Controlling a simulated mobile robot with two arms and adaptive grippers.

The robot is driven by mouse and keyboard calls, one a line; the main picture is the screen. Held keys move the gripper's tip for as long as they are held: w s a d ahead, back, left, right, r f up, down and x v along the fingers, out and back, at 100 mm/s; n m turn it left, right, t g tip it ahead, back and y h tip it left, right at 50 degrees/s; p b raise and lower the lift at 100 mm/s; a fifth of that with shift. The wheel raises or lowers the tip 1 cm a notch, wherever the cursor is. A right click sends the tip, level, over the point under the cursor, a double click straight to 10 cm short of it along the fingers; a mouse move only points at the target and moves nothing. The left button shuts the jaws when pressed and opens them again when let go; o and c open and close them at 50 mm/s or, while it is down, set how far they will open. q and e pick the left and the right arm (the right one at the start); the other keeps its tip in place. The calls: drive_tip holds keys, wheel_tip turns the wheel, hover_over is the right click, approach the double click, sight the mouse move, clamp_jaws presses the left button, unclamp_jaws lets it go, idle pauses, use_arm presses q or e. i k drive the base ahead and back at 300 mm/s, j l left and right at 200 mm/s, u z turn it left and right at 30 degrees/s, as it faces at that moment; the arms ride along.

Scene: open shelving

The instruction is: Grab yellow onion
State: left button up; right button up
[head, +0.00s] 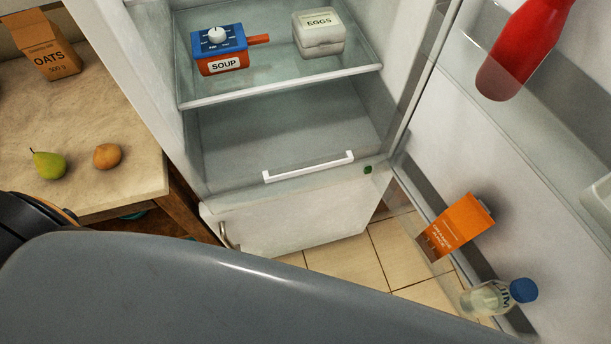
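A small round orange-brown item (107,156), which looks like the yellow onion, lies on the wooden counter (100,105) at the left, just right of a green pear (50,165). The two do not touch. It is fully visible. Neither of my grippers is in view. A large grey link of my own arm crosses the bottom of the head view and hides the area below the counter and fridge.
An open fridge holds a soup container (222,64) and an egg carton (320,46) on its glass shelf (285,85). The door bears a red bottle (522,50), an orange carton (458,226) and a blue-capped bottle (490,298). An oats box (48,58) stands behind the pear.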

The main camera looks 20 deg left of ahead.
sight(106, 155)
drive_tip(key=u, duration=1.95)
